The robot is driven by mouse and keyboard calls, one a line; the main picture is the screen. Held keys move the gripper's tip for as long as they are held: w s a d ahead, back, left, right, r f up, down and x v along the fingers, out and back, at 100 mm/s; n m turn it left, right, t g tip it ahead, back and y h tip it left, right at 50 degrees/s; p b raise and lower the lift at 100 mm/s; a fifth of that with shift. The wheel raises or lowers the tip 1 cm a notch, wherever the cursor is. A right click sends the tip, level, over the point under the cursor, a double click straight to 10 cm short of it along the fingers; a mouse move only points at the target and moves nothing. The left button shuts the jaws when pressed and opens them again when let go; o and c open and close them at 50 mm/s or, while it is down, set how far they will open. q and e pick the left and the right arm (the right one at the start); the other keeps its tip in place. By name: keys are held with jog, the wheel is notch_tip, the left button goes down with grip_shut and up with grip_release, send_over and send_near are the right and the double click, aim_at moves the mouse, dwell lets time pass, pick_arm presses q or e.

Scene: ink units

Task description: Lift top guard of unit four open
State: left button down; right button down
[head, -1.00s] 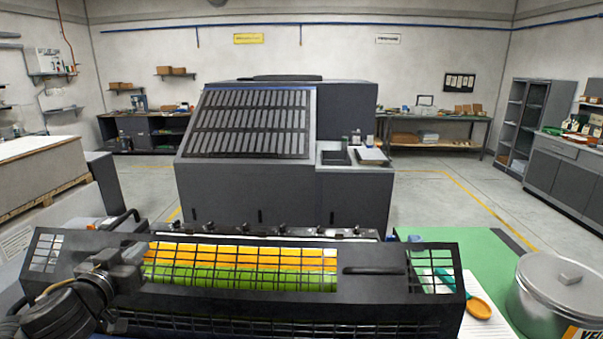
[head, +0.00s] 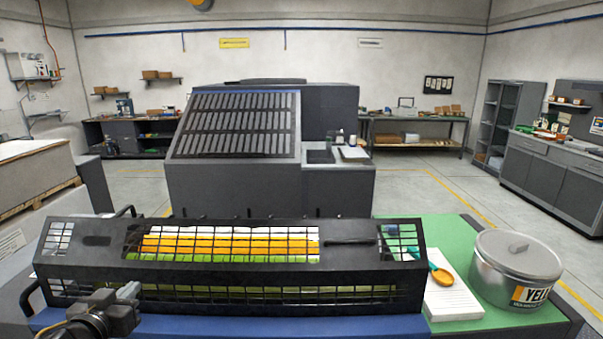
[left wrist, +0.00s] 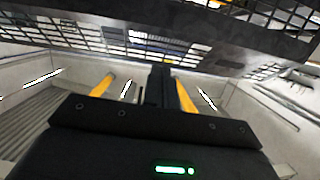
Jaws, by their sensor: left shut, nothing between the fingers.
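The black top guard (head: 215,273) with mesh windows lies over the ink unit in the head view. It looks closed or nearly so; I cannot tell a slight lift. Orange and green rollers (head: 225,246) show through its mesh. I cannot read a unit number. My left gripper (head: 130,292) is shut and empty at the guard's lower front left. In the left wrist view the guard's mesh (left wrist: 130,38) spans above the gripper (left wrist: 165,80); contact is unclear. My right gripper is out of view.
A green surface (head: 470,318) at the right holds a metal ink can (head: 515,275), a white pad (head: 453,303) and an orange-ended tool (head: 441,274). A large grey console (head: 270,190) stands behind the guard. Floor is clear right of the console.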

pick_arm(q)
jog(key=s+d+f+g, duration=0.3)
jog(key=s+f, duration=0.4)
jog(key=f, duration=0.3)
jog(key=s+d+f+g, duration=0.3)
jog(key=s+f, duration=0.4)
jog(key=f, duration=0.3)
jog(key=s+d+f+m+g, duration=0.1)
jog(key=s+d+f+g, duration=0.2)
jog(key=s, duration=0.5)
jog(key=s+d+f+m+g, duration=0.1)
jog(key=s+d+f+g, duration=0.15)
jog(key=s+f, duration=0.4)
notch_tip(320, 180, down, 27)
jog(key=s+g+b, duration=0.2)
jog(key=b, duration=0.3)
jog(key=s+a+f+b, duration=0.1)
jog(key=s+f+b, duration=0.1)
jog(key=s+f, duration=0.6)
jog(key=s+a+f+b, duration=0.2)
jog(key=s+f, duration=0.7)
jog(key=f, duration=0.6)
jog(key=shift+a+g+h, duration=0.2)
jog(key=shift+g+h, duration=0.1)
jog(key=shift+g, duration=0.15)
